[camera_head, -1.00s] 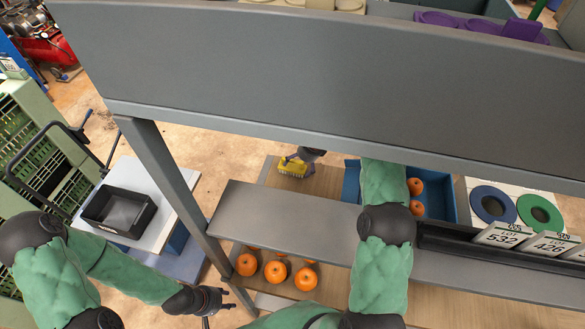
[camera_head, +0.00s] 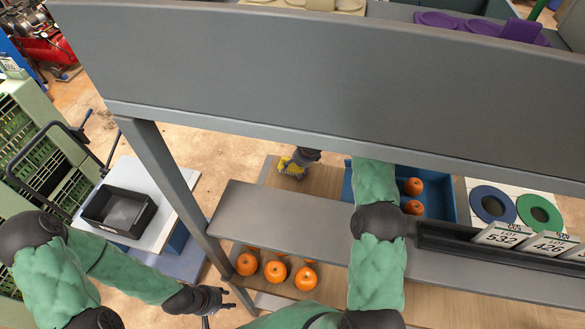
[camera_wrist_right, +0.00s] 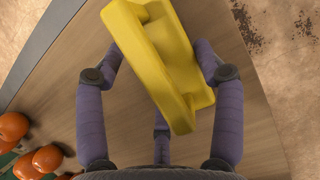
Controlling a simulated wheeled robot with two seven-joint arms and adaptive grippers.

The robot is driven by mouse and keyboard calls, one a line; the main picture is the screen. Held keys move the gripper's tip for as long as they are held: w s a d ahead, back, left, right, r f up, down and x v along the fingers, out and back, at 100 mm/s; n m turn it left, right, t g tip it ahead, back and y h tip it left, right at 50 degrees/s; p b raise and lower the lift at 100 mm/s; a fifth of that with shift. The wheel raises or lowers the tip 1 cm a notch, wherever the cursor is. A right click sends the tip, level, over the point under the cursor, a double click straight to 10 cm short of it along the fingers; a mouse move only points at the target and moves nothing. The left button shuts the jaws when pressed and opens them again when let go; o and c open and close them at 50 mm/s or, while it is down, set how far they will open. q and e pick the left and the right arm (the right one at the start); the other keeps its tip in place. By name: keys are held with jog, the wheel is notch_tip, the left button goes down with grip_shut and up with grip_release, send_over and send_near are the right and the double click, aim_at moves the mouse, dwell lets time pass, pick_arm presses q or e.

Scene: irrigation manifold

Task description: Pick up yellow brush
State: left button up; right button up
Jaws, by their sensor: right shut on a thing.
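The yellow brush (camera_head: 290,168) is at the far left part of the wooden surface in the head view, partly covered by my right gripper (camera_head: 301,160). In the right wrist view the brush (camera_wrist_right: 165,60) lies tilted between the purple fingers of my right gripper (camera_wrist_right: 160,52), which are shut on it. Its bristles are not clearly visible, and I cannot tell whether it touches the wood. My left gripper (camera_head: 222,299) is at the lower left, left of the shelf, with its fingers apart and empty.
A grey shelf (camera_head: 270,215) and a large grey panel (camera_head: 330,85) stand above the wooden surface. A blue crate (camera_head: 440,190) holds oranges. More oranges (camera_head: 275,272) lie below the shelf. A black bin (camera_head: 118,212) stands on a white table at left.

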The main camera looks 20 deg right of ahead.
aim_at(295, 169)
notch_tip(295, 169, up, 18)
dwell(0.7)
dwell(0.6)
